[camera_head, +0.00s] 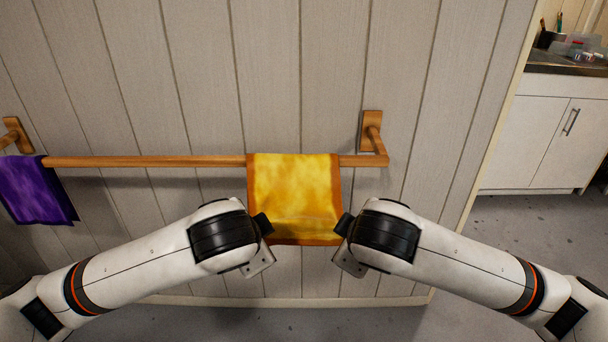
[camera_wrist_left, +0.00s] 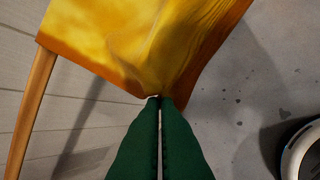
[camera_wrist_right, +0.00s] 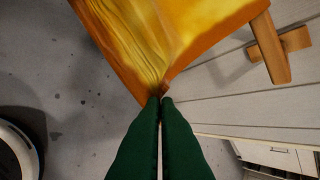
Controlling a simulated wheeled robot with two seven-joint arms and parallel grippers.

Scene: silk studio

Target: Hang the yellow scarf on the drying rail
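The yellow scarf (camera_head: 295,190) with an orange border lies over the right part of the wooden drying rail (camera_head: 150,161) and hangs down in front of the wall. My left gripper (camera_wrist_left: 160,98) is shut on an edge of the scarf, which also shows in the left wrist view (camera_wrist_left: 150,40). My right gripper (camera_wrist_right: 160,98) is shut on another edge of the scarf, seen in the right wrist view (camera_wrist_right: 165,35). In the head view my wrists hide both fingertips. They stand at the scarf's left and right sides, below the rail.
A purple scarf (camera_head: 36,190) hangs at the rail's left end. The rail between the scarves is bare. A wooden bracket (camera_head: 371,135) holds the right end to the panelled wall (camera_head: 270,70). A white cabinet (camera_head: 540,135) stands at the far right.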

